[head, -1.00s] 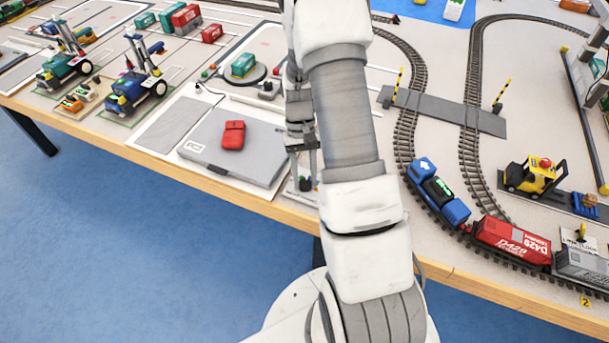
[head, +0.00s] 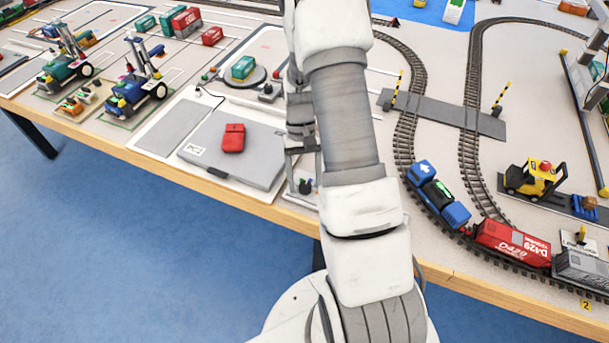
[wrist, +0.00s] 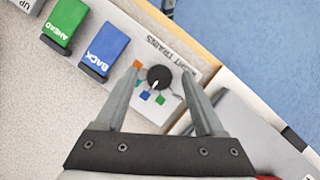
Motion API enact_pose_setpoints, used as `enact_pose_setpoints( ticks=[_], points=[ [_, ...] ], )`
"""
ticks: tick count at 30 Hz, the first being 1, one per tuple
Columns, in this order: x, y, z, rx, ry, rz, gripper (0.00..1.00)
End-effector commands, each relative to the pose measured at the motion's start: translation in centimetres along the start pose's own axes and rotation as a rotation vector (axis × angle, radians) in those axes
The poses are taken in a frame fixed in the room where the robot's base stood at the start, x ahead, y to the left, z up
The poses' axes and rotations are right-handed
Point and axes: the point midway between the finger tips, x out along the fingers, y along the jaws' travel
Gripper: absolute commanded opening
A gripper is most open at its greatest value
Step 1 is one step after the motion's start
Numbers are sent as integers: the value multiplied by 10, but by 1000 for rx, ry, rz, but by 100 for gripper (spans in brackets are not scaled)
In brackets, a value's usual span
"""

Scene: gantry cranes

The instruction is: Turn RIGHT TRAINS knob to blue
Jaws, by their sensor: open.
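The black RIGHT TRAINS knob (wrist: 158,77) sits on a light panel (wrist: 124,23) in the wrist view. Its label is partly readable above it. A small white pointer on the knob faces the lower side, toward the coloured marks. Blue (wrist: 145,96) and green (wrist: 160,99) marks lie below the knob, and an orange mark (wrist: 137,64) is at its upper left. I cannot tell exactly which mark the pointer meets. My gripper (wrist: 160,74) is open, with one finger on each side of the knob and gaps visible. In the head view my arm partly hides this spot.
A green AHEAD button (wrist: 64,25) and a blue BACK button (wrist: 103,50) stand left of the knob. The wooden table edge (wrist: 180,25) is close by. In the head view a grey box (head: 215,168) with a red block (head: 233,137) lies left of my arm; train track is right.

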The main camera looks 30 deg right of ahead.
Motion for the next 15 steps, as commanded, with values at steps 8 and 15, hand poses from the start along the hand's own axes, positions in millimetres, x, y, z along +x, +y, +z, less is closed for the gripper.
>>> enact_pose_setpoints(
  ticks=[8,15],
  points=[
    [-31,0,0,0,5,0,71],
    [-91,0,0,0,5,0,71]
  ],
)
